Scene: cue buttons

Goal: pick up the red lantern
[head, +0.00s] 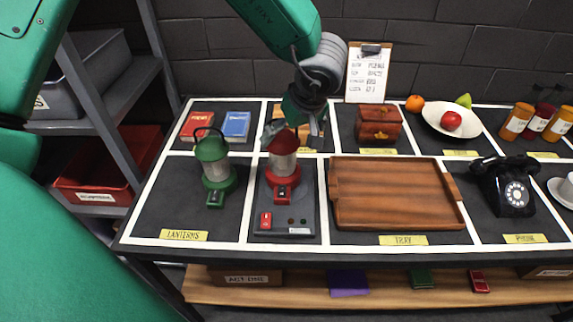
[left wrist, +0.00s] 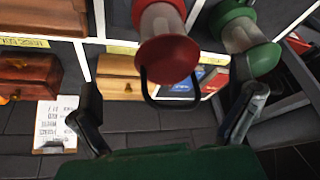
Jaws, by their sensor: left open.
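The red lantern (head: 284,168) stands upright on a dark grey panel with a red switch (head: 265,221), in the table cell right of the green lantern (head: 214,160). My left gripper (head: 294,127) is above it, pointing down, its fingers spread and empty. In the left wrist view the red lantern's cap (left wrist: 168,58) and its black wire handle (left wrist: 168,101) lie between the two open fingers (left wrist: 166,108), apart from both. The green lantern (left wrist: 244,40) is to the right there. In the head view my gripper hides the red lantern's top and handle. My right gripper is not in view.
A brown wooden tray (head: 395,222) lies to the right of the red lantern. Behind stand red and blue books (head: 236,126), a wooden box behind my gripper, and a small chest (head: 379,125). A black phone (head: 507,185) is further right. Grey shelving (head: 100,80) stands left of the table.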

